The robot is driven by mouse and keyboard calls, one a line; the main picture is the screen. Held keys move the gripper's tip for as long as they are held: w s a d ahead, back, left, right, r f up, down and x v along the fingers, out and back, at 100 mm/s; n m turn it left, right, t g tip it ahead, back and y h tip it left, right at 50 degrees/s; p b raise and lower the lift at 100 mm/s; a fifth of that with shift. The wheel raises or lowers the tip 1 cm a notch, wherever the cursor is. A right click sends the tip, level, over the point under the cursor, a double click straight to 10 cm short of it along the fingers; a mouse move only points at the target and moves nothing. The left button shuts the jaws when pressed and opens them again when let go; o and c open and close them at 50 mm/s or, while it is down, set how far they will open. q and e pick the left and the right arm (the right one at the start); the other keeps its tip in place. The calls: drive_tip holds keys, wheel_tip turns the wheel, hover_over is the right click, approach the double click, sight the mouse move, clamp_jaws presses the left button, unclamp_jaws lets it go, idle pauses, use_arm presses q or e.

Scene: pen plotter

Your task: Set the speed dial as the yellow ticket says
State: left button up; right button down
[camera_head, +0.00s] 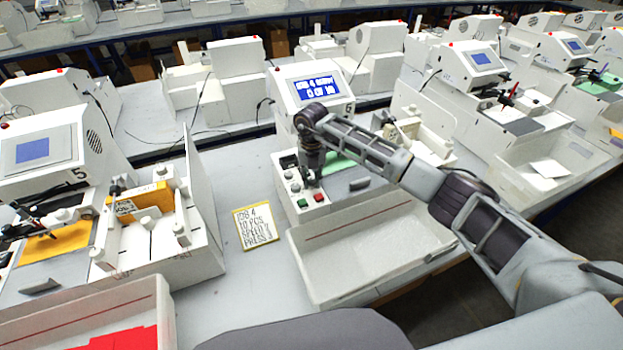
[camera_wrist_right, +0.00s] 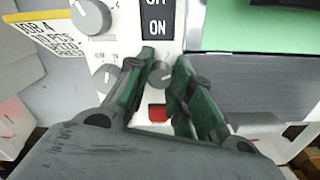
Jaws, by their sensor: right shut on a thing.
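The yellow ticket (camera_head: 255,225) lies on the table left of the plotter's control panel. It reads JOB 4, 10 PCS, a SPEED line whose number I cannot read surely, and a PRESS line. It also shows in the right wrist view (camera_wrist_right: 50,32). My right gripper (camera_head: 311,178) points down at the control panel. In the wrist view its fingers (camera_wrist_right: 164,65) are closed around a small grey dial (camera_wrist_right: 160,75). Two other grey dials, an upper one (camera_wrist_right: 90,17) and a lower one (camera_wrist_right: 106,78), sit to its left. Their labels are too blurred to read. My left gripper is not in view.
The plotter's screen (camera_head: 315,87) shows JOB 4 and 0 OF 10. An ON/OFF switch (camera_wrist_right: 157,25) and a red button (camera_wrist_right: 157,113) sit close to the held dial. A white tray (camera_head: 335,285) stands in front. Another station with a yellow block (camera_head: 140,203) is at left.

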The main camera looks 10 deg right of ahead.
sight(312, 180)
drive_tip(key=shift+w+f+n+b, duration=0.1)
drive_tip(key=shift+n+b, duration=2.05)
drive_tip(key=shift+n, duration=0.15)
drive_tip(key=shift+n+b, duration=1.45)
drive_tip(key=shift+n, duration=0.35)
drive_tip(key=c, duration=1.5)
unclamp_jaws()
drive_tip(key=shift+r, duration=0.25)
wheel_tip(312, 180, up, 12)
